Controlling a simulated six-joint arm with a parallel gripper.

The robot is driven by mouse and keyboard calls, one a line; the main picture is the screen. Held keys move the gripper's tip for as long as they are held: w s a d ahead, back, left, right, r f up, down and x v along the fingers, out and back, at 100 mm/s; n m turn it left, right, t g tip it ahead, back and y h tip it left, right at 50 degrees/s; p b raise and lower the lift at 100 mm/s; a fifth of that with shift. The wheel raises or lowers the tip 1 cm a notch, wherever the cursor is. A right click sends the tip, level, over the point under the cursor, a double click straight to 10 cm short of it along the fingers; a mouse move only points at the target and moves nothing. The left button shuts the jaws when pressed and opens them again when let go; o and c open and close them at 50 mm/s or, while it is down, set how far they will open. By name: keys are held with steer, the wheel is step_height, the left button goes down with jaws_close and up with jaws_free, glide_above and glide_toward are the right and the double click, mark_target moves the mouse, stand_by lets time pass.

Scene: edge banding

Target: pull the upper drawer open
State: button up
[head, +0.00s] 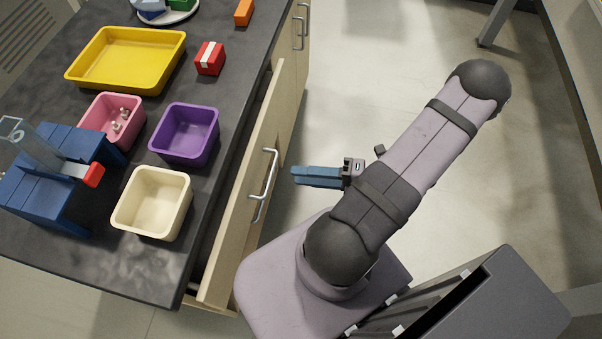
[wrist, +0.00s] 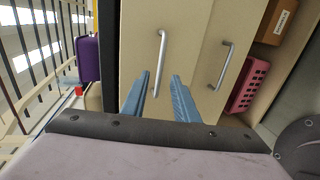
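The upper drawer (head: 245,190) has a pale wood front and stands partly out from under the dark counter, with a dark gap behind its front. Its silver bar handle (head: 270,172) is on the outer face. My gripper (head: 293,176) has blue fingers and is level with the handle, a short gap to its right, pointing at it. In the wrist view the gripper (wrist: 160,76) is open and empty, and the upper drawer's handle (wrist: 162,50) shows in line with the space between the fingers. A second handle (wrist: 228,65) is on the panel to the right.
The dark counter (head: 230,110) holds a yellow tray (head: 125,58), pink, purple (head: 185,133) and cream (head: 153,201) bins, a blue fixture (head: 50,180) and a red block (head: 210,58). An open shelf with a pink basket (wrist: 247,87) shows in the wrist view.

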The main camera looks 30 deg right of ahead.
mark_target(269, 177)
steer(key=shift+c, duration=1.2)
steer(key=shift+a+r+p, duration=0.2)
steer(key=shift+a+p, duration=0.35)
steer(key=shift+p, duration=0.35)
steer(key=shift+s+a+f+p+x, duration=0.1)
steer(key=shift+p+x, duration=0.15)
steer(key=shift+x, duration=1.2)
steer(key=shift+s+a+f+p+x, duration=0.1)
steer(key=shift+p+x, duration=0.2)
steer(key=shift+x, duration=1.1)
steer(key=shift+s+a+f+p+x, duration=0.1)
steer(key=shift+p+x, duration=0.15)
steer(key=shift+x, duration=1.2)
jaws_close()
